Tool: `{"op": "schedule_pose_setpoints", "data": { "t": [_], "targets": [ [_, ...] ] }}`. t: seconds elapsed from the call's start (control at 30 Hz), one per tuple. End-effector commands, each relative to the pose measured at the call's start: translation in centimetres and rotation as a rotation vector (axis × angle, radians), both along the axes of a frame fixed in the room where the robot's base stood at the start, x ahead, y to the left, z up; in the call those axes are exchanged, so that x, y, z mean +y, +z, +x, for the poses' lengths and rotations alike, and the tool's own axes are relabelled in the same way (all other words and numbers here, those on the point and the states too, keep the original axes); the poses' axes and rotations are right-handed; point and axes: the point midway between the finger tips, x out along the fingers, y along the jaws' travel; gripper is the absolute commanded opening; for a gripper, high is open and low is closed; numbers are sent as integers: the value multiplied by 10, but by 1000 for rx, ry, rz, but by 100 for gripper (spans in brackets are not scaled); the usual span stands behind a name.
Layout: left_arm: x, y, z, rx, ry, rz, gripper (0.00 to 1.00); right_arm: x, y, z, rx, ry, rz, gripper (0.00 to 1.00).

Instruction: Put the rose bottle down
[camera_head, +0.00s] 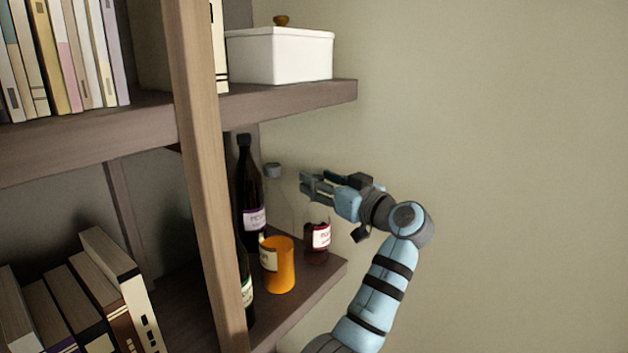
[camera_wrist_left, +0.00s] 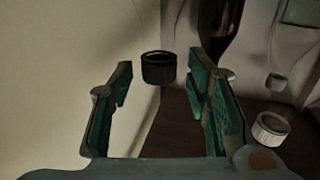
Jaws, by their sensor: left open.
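The rose bottle (camera_head: 319,238), with dark red contents and a pale label, stands upright on the lower shelf (camera_head: 303,304) near its right end. My left gripper (camera_head: 308,186) is level with the bottle's upper part, which it partly hides. In the left wrist view a black cap (camera_wrist_left: 158,70), apparently the rose bottle's, sits in the gap between the open fingers (camera_wrist_left: 160,88). Clear space shows on both sides of the cap. My right gripper is not in view.
An orange jar (camera_head: 278,266), a clear grey-capped bottle (camera_head: 274,172) and dark bottles (camera_head: 249,190) stand close on the left. A wooden post (camera_head: 198,180) is farther left. A white box (camera_head: 285,57) sits on the upper shelf (camera_head: 300,96).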

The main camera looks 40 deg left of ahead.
Motion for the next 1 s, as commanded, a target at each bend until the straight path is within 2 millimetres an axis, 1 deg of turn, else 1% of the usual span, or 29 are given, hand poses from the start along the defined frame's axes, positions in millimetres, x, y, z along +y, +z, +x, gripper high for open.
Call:
{"op": "schedule_pose_setpoints", "data": {
  "t": [0.03,0.23,0.3,0.4,0.53,0.93,1.0],
  "targets": [
    [-11,-4,-2,-2,-4,-4,44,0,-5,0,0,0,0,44],
    [-64,-5,-15,-1,-5,-4,44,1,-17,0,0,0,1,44],
    [-80,-4,-19,1,-4,-3,44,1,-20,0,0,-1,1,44],
    [-94,-3,-23,0,-1,-2,44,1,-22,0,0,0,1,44],
    [-100,-2,-25,0,0,-1,44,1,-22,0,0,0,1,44],
    [-99,-1,-25,0,0,0,44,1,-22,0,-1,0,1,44],
    [-98,-4,-24,21,1,8,44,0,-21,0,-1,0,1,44]
  ]
}}
